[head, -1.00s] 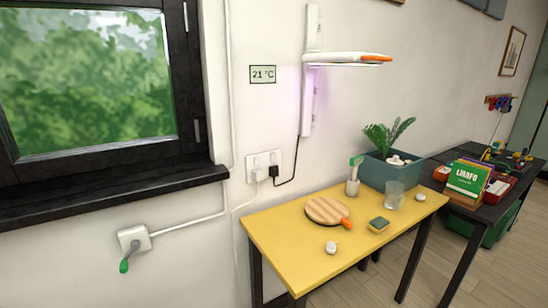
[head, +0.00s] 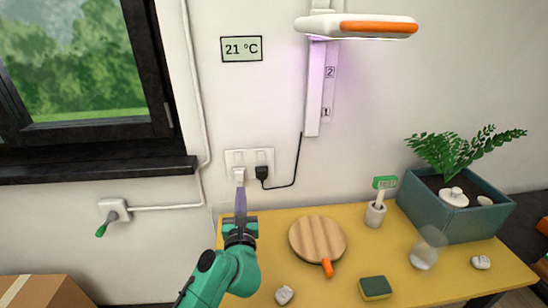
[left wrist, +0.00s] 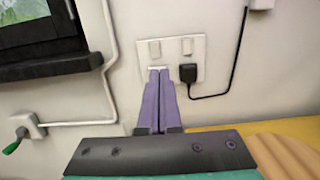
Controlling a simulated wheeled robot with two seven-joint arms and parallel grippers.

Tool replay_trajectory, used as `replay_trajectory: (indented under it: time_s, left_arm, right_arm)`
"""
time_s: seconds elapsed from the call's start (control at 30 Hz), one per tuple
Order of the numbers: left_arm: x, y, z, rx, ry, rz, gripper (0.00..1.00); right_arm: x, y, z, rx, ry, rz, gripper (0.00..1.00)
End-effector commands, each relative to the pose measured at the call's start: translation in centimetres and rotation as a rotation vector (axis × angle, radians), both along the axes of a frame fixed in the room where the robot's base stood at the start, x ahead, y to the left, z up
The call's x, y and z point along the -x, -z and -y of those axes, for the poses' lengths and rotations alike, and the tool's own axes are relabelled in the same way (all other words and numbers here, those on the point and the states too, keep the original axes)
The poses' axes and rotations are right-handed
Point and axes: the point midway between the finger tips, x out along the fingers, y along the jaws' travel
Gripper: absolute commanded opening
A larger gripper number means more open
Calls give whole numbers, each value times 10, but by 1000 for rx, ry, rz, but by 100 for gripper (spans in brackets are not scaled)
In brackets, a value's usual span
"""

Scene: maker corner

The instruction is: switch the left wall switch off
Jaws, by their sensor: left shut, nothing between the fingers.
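A white double socket plate (head: 249,158) is on the wall above the yellow table, with a left switch (head: 238,158) and a right switch (head: 262,157) along its top. I cannot tell which way either is set. In the left wrist view the left switch (left wrist: 154,49) shows just above my fingertips. A white plug (head: 239,174) sits below the left switch, mostly hidden by my fingers in the wrist view. A black plug (head: 262,173) is below the right one. My left gripper (head: 240,192) is shut and empty, its purple fingers pointing at the plate's left half. My right gripper is not in view.
A black cord (head: 297,165) runs from the black plug up to the lamp (head: 360,26). The yellow table (head: 340,245) holds a round board (head: 316,239), a sponge (head: 375,288) and a planter (head: 455,212). A wall box with a green handle (head: 114,210) is at left.

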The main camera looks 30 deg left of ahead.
Motion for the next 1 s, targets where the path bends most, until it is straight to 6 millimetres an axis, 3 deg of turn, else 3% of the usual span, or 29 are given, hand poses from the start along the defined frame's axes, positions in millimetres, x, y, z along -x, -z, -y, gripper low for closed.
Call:
replay_trajectory:
  time_s: [0.27, 0.43, 1.0]
  left_arm:
    - [0, -1, 0, 8, 2, 5, 0]
    - [-9, -4, -6, 4, 3, 4, 0]
    - [-100, -18, -75, 5, 2, 4, 0]
  right_arm:
    - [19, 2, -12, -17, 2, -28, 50]
    - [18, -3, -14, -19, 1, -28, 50]
    - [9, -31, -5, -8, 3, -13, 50]
